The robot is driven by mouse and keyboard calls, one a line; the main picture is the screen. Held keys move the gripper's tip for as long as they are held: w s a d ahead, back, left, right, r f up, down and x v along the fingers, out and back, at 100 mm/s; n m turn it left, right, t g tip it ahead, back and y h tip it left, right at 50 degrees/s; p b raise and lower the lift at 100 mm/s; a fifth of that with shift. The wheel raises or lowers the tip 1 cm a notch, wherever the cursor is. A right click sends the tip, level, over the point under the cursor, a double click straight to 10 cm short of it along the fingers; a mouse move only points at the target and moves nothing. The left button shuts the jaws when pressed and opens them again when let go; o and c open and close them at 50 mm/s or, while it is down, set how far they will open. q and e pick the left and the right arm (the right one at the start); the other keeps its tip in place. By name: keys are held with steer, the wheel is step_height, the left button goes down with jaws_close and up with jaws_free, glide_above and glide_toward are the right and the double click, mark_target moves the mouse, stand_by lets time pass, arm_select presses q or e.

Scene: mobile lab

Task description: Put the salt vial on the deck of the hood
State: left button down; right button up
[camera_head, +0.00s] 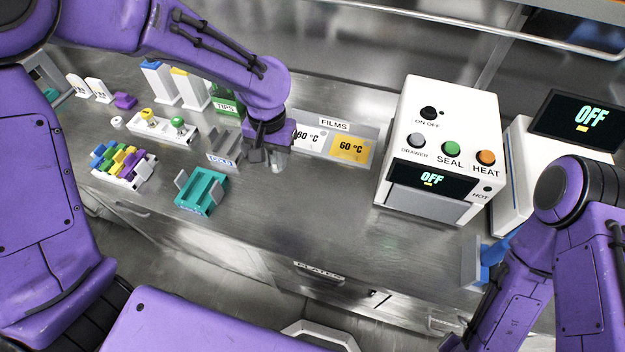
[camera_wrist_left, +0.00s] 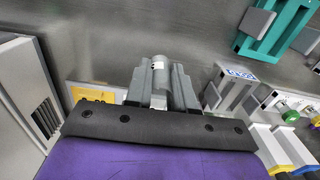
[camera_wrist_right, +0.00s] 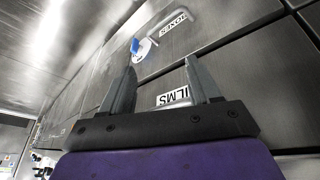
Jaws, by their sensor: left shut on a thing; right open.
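My left gripper (camera_head: 272,158) is low over the steel bench, between the COLD block and the films holder. In the left wrist view, its two grey fingers (camera_wrist_left: 160,85) are shut on a small grey, see-through cylinder, the vial (camera_wrist_left: 159,70). The vial shows only faintly below the gripper in the head view, and I cannot read any label on it. My right gripper (camera_wrist_right: 160,75) is open and empty, facing drawer fronts in the right wrist view. I cannot make out a hood or its deck for sure.
A teal holder (camera_head: 202,191), a rack of coloured pieces (camera_head: 124,165) and the COLD block (camera_head: 222,158) stand left of my left gripper. The films holder (camera_head: 350,148) is just right of it. A white sealer (camera_head: 440,150) stands farther right. The bench front (camera_head: 310,220) is clear.

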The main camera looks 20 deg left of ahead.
arm_select(q)
steer(key=s+a+r+p, duration=0.1)
steer(key=s+r+p, duration=0.15)
steer(key=s, duration=0.95)
steer(key=w+d+f, duration=0.2)
steer(key=w, duration=0.1)
steer(key=w+d+f, duration=0.3)
steer(key=w, duration=0.1)
steer(key=w+d+f, duration=0.2)
steer(key=w, duration=0.1)
steer(key=shift+w+d+f, duration=0.15)
steer(key=shift+f, duration=0.2)
steer(key=shift+d+f, duration=0.15)
steer(key=shift+f, duration=0.15)
steer(key=f, duration=0.1)
steer(key=f+p, duration=0.1)
steer(key=f, duration=0.1)
steer(key=w+f, duration=0.1)
steer(key=shift+d+f, duration=0.15)
steer(key=shift+d, duration=0.15)
steer(key=shift+s, duration=0.15)
steer(key=shift+f, duration=0.1)
steer(key=c, duration=1)
jaws_free()
arm_select(e)
steer(key=r, duration=0.2)
steer(key=s+r, duration=0.1)
steer(key=r, duration=0.1)
steer(key=shift+r, duration=0.4)
